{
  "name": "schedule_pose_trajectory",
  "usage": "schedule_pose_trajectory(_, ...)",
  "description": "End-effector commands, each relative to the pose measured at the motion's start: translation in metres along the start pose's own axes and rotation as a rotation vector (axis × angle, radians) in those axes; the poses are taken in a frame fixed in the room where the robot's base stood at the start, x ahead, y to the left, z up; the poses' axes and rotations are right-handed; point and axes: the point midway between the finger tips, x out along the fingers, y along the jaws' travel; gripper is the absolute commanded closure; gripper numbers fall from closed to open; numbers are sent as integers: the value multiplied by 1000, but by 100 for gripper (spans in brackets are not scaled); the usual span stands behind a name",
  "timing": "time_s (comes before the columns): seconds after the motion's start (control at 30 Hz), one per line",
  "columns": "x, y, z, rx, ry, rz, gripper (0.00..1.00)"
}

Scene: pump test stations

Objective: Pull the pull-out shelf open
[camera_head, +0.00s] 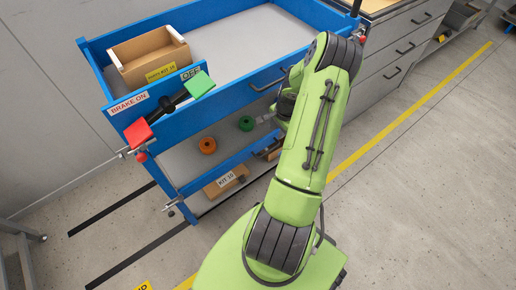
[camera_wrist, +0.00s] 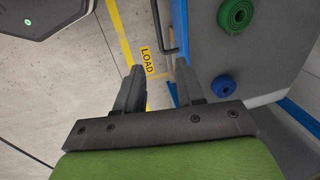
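The pull-out shelf is probably the grey shelf (camera_head: 185,165) in the middle of the blue trolley, with a blue front edge. In the wrist view its grey surface (camera_wrist: 265,70) and blue edge (camera_wrist: 180,25) show at the right. A dark bar handle (camera_wrist: 158,28) stands off this edge. My gripper (camera_wrist: 160,66) is open and empty, fingers spread. The handle lies beyond the fingertips, near the line of the gap; I see no contact. In the head view my arm hides most of the gripper and the handle.
A brake lever (camera_head: 172,102) sticks out at the corner. Floor right is clear.

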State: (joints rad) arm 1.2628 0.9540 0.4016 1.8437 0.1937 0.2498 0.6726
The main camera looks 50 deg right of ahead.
Motion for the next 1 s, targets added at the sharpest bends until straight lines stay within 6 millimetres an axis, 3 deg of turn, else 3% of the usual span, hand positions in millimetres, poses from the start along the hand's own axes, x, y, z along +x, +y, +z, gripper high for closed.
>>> schedule_pose_trajectory(0.17,24,2,-1,10,-1,1,62)
schedule_pose_trajectory(0.63,139,2,0,6,-2,1,62)
schedule_pose_trajectory(0.8,157,1,-1,6,1,-1,62)
schedule_pose_trajectory(1.0,158,1,-1,5,1,0,62)
